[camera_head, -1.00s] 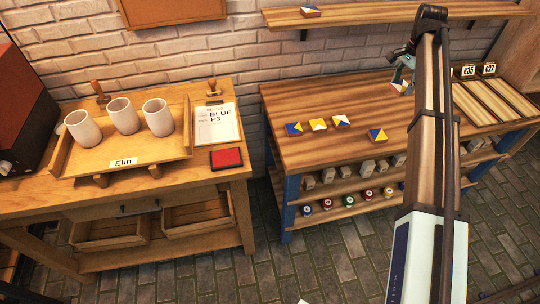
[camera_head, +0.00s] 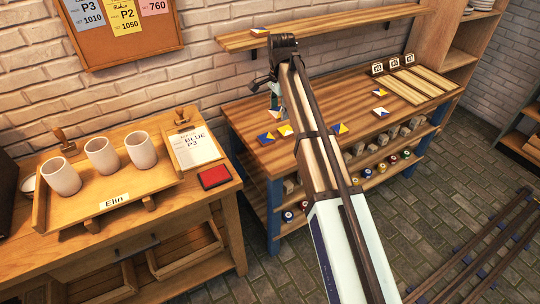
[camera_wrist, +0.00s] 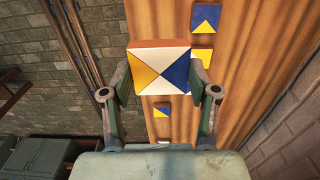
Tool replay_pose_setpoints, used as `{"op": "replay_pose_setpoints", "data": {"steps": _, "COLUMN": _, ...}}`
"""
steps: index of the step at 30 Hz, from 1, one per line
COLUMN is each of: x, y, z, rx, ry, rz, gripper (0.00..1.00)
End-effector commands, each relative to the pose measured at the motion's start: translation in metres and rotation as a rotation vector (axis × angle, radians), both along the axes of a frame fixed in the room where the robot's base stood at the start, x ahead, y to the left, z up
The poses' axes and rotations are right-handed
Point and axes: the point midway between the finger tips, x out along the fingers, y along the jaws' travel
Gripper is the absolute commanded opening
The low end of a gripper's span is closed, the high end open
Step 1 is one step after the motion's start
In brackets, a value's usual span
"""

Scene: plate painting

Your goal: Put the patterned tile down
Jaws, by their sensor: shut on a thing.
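More tiles lie on the bench, one beside my arm (camera_head: 340,128) and two farther right (camera_head: 381,112) (camera_head: 379,92). Slatted boards (camera_head: 420,84) with number cards lie at the right end. A wall shelf (camera_head: 330,24) runs above the back. A table with cups (camera_head: 102,155) stands left.

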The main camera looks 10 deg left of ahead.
Motion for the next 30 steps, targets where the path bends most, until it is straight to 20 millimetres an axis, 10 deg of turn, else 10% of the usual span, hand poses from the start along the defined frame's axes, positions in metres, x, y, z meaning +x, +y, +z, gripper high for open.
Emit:
{"op": "replay_pose_setpoints", "data": {"steps": 18, "x": -0.001, "y": 0.000, "z": -0.134, "rx": -0.001, "ry": 0.001, "rz": -0.001, "gripper": 0.21}}
{"op": "replay_pose_setpoints", "data": {"steps": 30, "x": -0.001, "y": 0.000, "z": -0.166, "rx": -0.001, "ry": 0.001, "rz": 0.000, "gripper": 0.21}}
